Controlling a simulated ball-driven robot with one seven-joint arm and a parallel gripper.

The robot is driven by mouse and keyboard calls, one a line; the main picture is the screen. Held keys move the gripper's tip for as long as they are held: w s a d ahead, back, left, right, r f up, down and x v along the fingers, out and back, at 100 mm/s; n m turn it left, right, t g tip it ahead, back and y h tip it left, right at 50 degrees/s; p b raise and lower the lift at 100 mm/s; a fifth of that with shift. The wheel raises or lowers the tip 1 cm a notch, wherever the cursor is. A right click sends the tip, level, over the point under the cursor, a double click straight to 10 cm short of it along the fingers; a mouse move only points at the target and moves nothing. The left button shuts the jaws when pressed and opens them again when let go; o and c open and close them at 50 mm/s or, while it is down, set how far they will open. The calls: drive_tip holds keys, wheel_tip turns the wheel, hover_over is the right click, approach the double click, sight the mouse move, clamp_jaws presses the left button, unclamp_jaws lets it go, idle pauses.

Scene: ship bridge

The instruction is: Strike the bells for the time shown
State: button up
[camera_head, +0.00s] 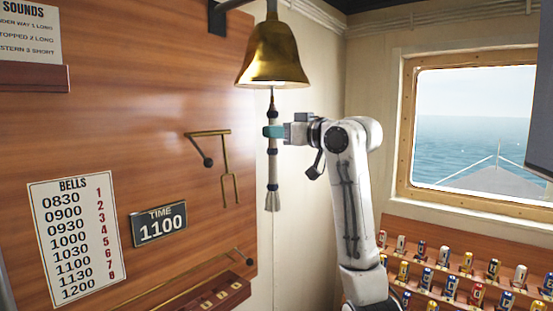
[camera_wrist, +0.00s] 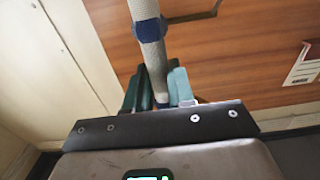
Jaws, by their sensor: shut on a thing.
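The brass bell (camera_head: 273,55) hangs at the top centre in the head view, mouth down. A pale rope (camera_head: 273,165) with dark bands hangs below it, ending in a frayed tassel. My gripper (camera_head: 273,131) is shut on the rope, its teal fingers at the upper part. In the wrist view the rope (camera_wrist: 152,55) runs between the fingers (camera_wrist: 154,88). The time plate (camera_head: 159,224) on the wood panel reads 1100. The bells chart (camera_head: 75,240) lists times from 0830 to 1200 with red figures; the 1100 row goes with 6.
A brass bracket (camera_head: 226,165) is fixed on the panel left of the rope. A wooden rack (camera_head: 215,293) with a brass rod is below. A window (camera_head: 478,130) and shelves of small coloured cylinders (camera_head: 470,270) are at right. A sounds sign (camera_head: 28,30) is top left.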

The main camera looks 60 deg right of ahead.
drive_tip(key=shift+w+a+r, duration=0.1)
drive_tip(key=shift+a+r, duration=0.05)
drive_tip(key=shift+r, duration=0.15)
drive_tip(key=w+a, duration=0.1)
drive_tip(key=a, duration=0.4)
drive_tip(key=s+d+f, duration=0.1)
drive_tip(key=d, duration=0.5)
drive_tip(key=shift+s+p, duration=0.2)
drive_tip(key=shift+p, duration=0.25)
drive_tip(key=shift+f, duration=0.2)
idle(0.5)
